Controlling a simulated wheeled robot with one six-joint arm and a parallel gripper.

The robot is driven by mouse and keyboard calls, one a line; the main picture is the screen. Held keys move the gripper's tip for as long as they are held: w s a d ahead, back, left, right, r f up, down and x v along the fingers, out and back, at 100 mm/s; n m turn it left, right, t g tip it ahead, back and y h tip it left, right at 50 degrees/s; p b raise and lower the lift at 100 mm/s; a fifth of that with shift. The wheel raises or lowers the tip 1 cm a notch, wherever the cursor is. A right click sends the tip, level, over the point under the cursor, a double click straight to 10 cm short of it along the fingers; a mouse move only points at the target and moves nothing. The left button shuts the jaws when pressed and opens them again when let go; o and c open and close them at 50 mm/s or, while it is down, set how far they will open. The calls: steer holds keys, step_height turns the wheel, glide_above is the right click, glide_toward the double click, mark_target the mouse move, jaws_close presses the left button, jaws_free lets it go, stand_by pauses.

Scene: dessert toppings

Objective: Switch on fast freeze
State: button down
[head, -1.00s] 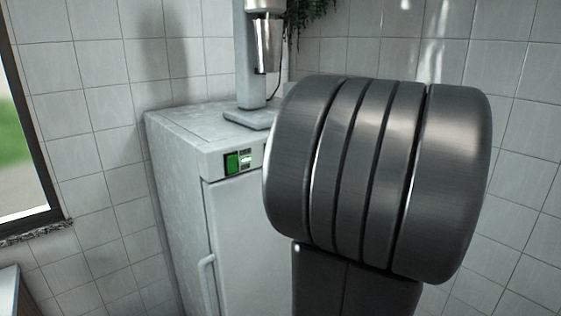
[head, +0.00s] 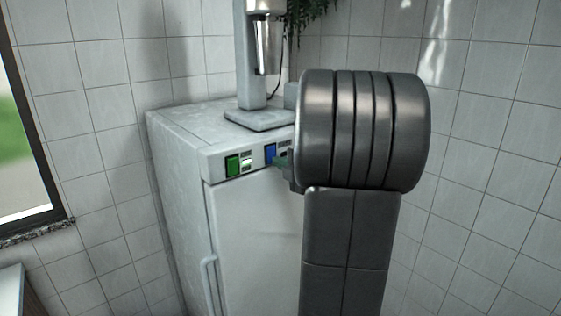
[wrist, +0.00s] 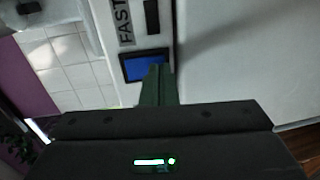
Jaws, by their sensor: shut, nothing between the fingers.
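The white freezer cabinet (head: 255,230) has a control strip along its upper front edge. A green switch (head: 232,165) is at the strip's left and a blue switch (head: 270,152) is to its right. In the wrist view the blue switch (wrist: 146,64) lies beside a label reading "FAST" (wrist: 125,22), cut off by the picture's edge, and a dark unlit indicator (wrist: 152,16). My gripper (head: 281,160) is shut and empty, its tips at the blue switch. In the wrist view the fingers (wrist: 156,76) overlap the switch's edge; I cannot tell whether they touch it.
A lit white indicator (head: 246,163) sits beside the green switch. A mixer (head: 252,118) stands on top of the freezer. Tiled walls (head: 470,130) rise behind, and a window (head: 15,140) is at the left. My arm hides the freezer's right side.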

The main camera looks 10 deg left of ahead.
stand_by(0.4)
steer(key=shift+w+a+f+b, duration=0.1)
steer(key=shift+w+a+b, duration=0.1)
steer(key=shift+b, duration=0.6)
steer(key=shift+s, duration=0.1)
